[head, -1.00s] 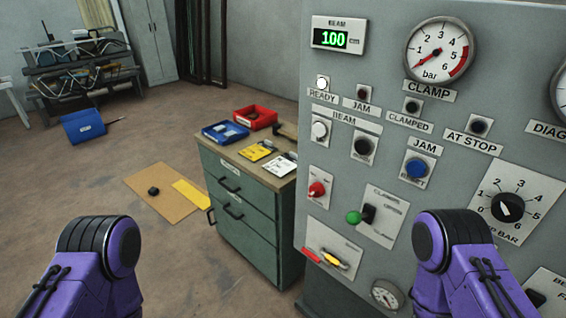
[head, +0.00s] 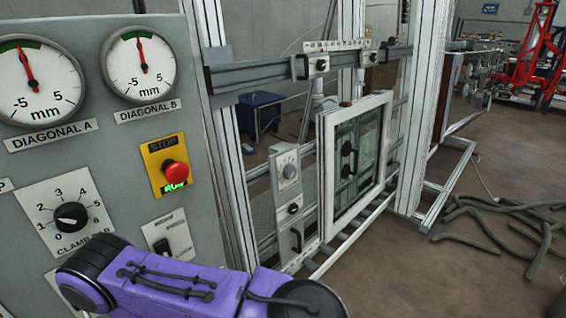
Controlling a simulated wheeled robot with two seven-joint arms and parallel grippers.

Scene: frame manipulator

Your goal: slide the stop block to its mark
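A horizontal rail (head: 255,74) runs across the metal frame right of the control panel. Two dark clamp-like blocks with round knobs sit on it, a left block (head: 319,65) and a right block (head: 371,57). I cannot tell which, if either, is the stop block. A pale strip with small markings (head: 335,45) lies above the rail between them; no single mark can be read. A white window frame (head: 330,185) stands upright below the rail. A purple arm of mine crosses the bottom of the view, but neither gripper shows.
The grey control panel (head: 110,150) fills the left, with two dials, a red stop button (head: 175,172) and a clamp knob (head: 71,216). Dark hoses or strips (head: 510,225) lie on the floor at right. Open floor lies right of the frame.

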